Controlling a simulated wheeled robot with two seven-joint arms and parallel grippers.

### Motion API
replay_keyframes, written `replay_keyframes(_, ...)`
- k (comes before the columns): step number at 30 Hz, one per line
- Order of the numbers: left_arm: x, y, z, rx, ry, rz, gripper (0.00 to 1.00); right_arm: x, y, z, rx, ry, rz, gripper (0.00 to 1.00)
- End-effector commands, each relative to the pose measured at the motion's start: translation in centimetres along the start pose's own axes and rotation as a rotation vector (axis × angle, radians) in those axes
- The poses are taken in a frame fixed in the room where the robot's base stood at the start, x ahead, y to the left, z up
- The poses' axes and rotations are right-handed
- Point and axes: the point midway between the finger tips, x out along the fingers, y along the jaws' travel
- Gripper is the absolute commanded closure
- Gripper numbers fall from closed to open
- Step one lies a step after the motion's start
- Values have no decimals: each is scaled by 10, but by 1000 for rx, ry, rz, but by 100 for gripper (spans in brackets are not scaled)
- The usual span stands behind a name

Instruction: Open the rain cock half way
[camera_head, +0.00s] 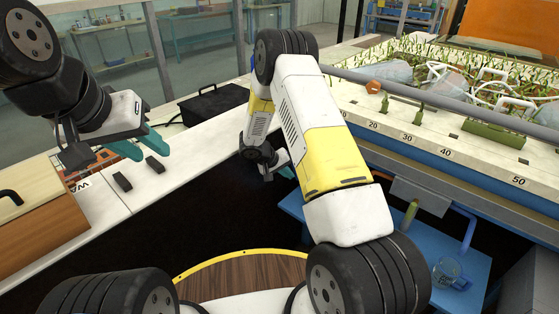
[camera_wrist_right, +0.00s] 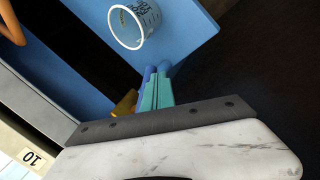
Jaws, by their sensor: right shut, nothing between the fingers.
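I cannot tell for sure which part is the rain cock. Small upright green handles (camera_head: 419,113) stand on the flume's numbered near rim (camera_head: 463,137), beside an orange-brown knob (camera_head: 373,87). A green handle (camera_head: 410,215) also shows lower, beneath the rim. My right gripper (camera_head: 284,172) hangs low, left of the flume, partly hidden behind my arm. In the right wrist view its teal fingers (camera_wrist_right: 157,78) are together with nothing between them. A yellow piece (camera_wrist_right: 125,103) lies just left of them. My left gripper (camera_head: 147,148) is open and empty above the white bench.
A blue shelf (camera_head: 345,238) below the flume carries a glass jug (camera_head: 447,270). A white printed cup (camera_wrist_right: 135,24) shows in the right wrist view. The white bench (camera_head: 190,155) bears a black case (camera_head: 213,103), small black blocks (camera_head: 155,165) and a wooden box (camera_head: 35,205).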

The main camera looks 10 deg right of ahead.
Motion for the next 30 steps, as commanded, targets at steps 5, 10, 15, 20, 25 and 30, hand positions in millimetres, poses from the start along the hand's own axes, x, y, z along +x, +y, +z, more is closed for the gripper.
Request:
replay_keyframes(5, 0, 0, 0, 0, 0, 0, 64, 0, 3, 2, 2, 3, 0, 100)
replay_keyframes(10, 0, 0, 0, 0, 0, 0, 64, -1, 5, 4, 2, 4, -1, 100)
replay_keyframes(15, 0, 0, 0, 0, 0, 0, 64, -1, 6, 5, 3, 4, -2, 100)
replay_keyframes(20, 0, 0, 0, 0, 0, 0, 64, -1, 6, 5, 3, 4, -2, 100)
replay_keyframes(25, 0, 0, 0, 0, 0, 0, 64, -1, 7, 5, 3, 4, -1, 100)
replay_keyframes(30, 0, 0, 0, 0, 0, 0, 64, -1, 7, 6, 4, 4, -1, 100)
